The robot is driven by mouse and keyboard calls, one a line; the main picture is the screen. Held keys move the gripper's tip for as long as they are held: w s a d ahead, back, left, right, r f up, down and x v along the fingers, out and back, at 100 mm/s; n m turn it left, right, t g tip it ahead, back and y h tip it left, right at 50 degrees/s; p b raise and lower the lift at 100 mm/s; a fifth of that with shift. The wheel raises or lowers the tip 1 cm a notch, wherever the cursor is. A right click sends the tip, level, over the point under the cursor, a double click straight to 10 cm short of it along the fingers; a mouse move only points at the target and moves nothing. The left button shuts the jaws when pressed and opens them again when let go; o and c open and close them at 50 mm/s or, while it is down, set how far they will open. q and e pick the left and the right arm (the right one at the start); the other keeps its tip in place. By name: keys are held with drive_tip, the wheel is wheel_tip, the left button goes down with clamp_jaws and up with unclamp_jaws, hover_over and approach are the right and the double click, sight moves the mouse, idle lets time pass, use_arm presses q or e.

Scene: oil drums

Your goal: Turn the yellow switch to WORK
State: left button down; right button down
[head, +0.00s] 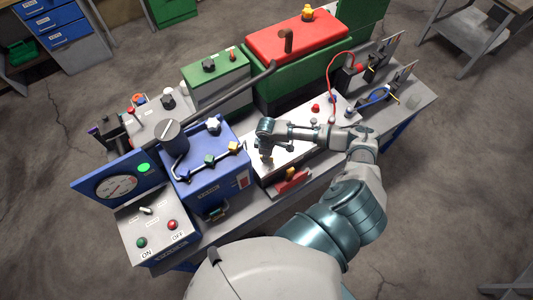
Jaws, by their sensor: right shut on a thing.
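My right arm comes in from the lower right and reaches over the white panel (303,148) in the middle of the bench. My right gripper (266,154) points down at the left end of this panel. It is shut on a small yellow part, the yellow switch (266,158), which shows only in part between and below the fingers. The gripper hides most of the switch, so I cannot tell its position. No WORK label can be read. My left gripper is not in view.
Left of the gripper stands a blue box (205,170) with black, white, green and yellow knobs. A gauge (117,187) and a grey ON/OFF box (155,222) are at the left. A green box with a red lid (297,37) stands behind. Cables and clamps lie at the right.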

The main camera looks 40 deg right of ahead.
drive_tip(key=n, duration=0.3)
drive_tip(key=shift+w+d+r+n, duration=0.1)
drive_tip(key=shift+w+d+n, duration=0.1)
drive_tip(key=shift+n, duration=0.1)
drive_tip(key=n, duration=0.5)
drive_tip(key=shift+w, duration=0.2)
drive_tip(key=shift+r, duration=0.1)
drive_tip(key=c, duration=1.3)
unclamp_jaws()
drive_tip(key=shift+c, duration=0.2)
drive_tip(key=shift+o, duration=0.7)
drive_tip(key=shift+s, duration=0.1)
wheel_tip(320, 180, up, 12)
drive_tip(key=shift+f, duration=0.2)
